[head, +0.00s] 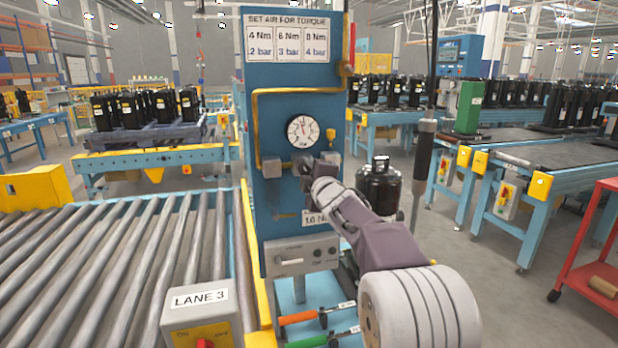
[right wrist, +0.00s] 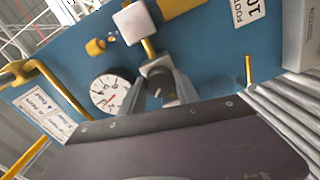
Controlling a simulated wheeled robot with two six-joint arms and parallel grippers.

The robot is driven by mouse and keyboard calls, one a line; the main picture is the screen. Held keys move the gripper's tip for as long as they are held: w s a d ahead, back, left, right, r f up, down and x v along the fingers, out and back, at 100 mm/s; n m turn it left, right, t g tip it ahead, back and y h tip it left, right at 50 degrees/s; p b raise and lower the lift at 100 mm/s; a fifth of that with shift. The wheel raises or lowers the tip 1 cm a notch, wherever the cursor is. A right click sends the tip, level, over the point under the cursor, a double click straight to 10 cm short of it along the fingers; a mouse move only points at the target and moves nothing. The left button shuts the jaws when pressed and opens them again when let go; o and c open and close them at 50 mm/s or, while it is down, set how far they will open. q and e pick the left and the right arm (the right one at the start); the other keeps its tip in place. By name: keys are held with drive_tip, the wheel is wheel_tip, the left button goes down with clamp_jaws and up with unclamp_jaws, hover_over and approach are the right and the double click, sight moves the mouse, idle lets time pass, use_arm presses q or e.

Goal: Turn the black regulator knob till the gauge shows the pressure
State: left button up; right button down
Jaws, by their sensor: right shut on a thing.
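The round white pressure gauge (head: 303,131) is on the blue panel, below the torque sign (head: 289,39). The sign pairs 4 Nm with 2 bar, 6 Nm with 3 bar and 8 Nm with 4 bar. My right gripper (head: 308,168) is just below the gauge and hides most of the regulator. In the right wrist view the black regulator knob (right wrist: 159,81) sits between the shut fingers, with the gauge (right wrist: 110,93) beside them. My left gripper is not in view.
A label starting with 10 (head: 316,218) on the panel is partly covered by my right arm. A grey control box (head: 301,256) is below.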

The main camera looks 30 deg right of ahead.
drive_tip(key=shift+f+n, duration=0.1)
drive_tip(key=shift+n, duration=0.3)
drive_tip(key=c, duration=0.9)
unclamp_jaws()
drive_tip(key=v, duration=0.9)
